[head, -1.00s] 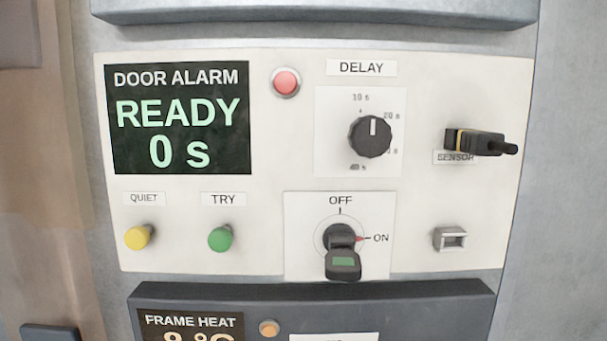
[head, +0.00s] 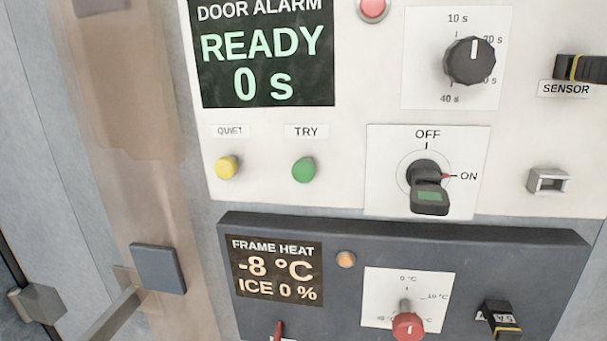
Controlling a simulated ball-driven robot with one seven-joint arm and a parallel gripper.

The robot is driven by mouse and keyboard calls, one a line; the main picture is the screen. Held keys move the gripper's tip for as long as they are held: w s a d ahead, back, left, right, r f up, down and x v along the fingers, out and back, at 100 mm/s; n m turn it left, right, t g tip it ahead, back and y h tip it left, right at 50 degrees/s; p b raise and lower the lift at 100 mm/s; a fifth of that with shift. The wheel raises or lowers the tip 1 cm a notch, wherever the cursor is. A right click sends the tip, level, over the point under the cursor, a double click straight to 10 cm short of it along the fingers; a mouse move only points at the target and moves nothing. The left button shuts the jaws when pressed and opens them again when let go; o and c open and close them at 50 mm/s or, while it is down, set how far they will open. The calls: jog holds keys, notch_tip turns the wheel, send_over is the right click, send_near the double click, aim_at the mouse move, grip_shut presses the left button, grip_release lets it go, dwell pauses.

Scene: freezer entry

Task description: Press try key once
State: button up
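The green TRY key (head: 304,170) is a round button on the white door alarm panel (head: 350,90), just under its TRY label (head: 306,131). It stands out from the panel. The alarm display (head: 262,55) reads READY and 0 s. The yellow QUIET button (head: 228,167) is to the left of the green key. A key switch (head: 428,185) to the right has its red mark at ON. My gripper is not in view.
A black delay knob (head: 469,62) and a sensor plug (head: 580,69) are at the upper right. Below is the dark frame heat panel (head: 480,250) with a red-tipped knob (head: 407,326). A door handle (head: 110,315) is at the lower left.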

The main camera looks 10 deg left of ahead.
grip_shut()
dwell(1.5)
